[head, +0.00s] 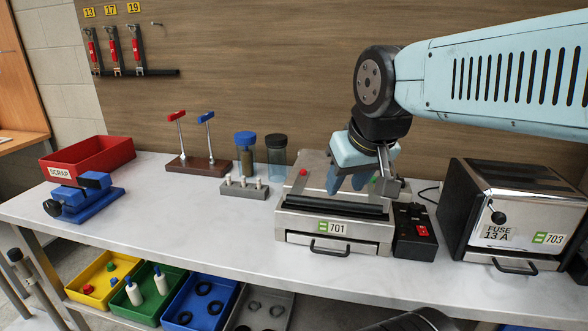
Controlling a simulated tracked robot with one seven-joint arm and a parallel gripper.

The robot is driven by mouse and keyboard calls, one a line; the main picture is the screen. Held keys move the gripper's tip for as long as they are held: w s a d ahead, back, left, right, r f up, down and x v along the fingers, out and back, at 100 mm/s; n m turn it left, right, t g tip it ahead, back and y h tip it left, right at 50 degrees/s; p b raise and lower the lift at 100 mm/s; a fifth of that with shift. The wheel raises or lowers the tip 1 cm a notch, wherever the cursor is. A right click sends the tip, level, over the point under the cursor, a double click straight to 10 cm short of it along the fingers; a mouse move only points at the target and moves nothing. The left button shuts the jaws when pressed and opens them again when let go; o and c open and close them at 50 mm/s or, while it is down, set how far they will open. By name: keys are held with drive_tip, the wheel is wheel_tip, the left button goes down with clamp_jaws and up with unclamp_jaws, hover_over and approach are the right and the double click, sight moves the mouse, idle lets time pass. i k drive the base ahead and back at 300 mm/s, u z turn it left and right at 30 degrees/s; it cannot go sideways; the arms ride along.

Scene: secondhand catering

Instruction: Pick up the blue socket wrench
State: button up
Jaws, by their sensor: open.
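The blue socket wrench (206,118) stands upright in a dark brown wooden stand (205,170) toward the back of the bench, left of centre. Its T-shaped blue handle is at the top of a silver shaft. A red socket wrench (177,115) stands to its left in the same stand. My gripper (347,184) is open and points down over the silver machine marked 701, well to the right of the blue wrench and apart from it. Nothing shows between its fingers, though the view there is partly blocked.
Blue-lidded (245,148) and black-lidded (277,157) jars and a grey block (244,190) with white pegs stand between the stand and machine 701 (300,222). A red scrap bin (90,154) and blue vise (85,197) are left; a toaster-like unit (500,205) is right.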

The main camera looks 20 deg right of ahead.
sight(205, 118)
drive_tip(key=u, duration=0.4)
drive_tip(key=k, duration=0.35)
drive_tip(key=u, duration=0.65)
drive_tip(key=k, duration=0.85)
drive_tip(key=u, duration=1)
drive_tip(key=i, duration=1.05)
drive_tip(key=z, duration=0.3)
drive_tip(key=i, duration=1.1)
drive_tip(key=z, duration=0.9)
drive_tip(key=i, duration=0.9)
drive_tip(key=z, duration=0.85)
drive_tip(key=i, duration=0.35)
drive_tip(key=z, duration=0.2)
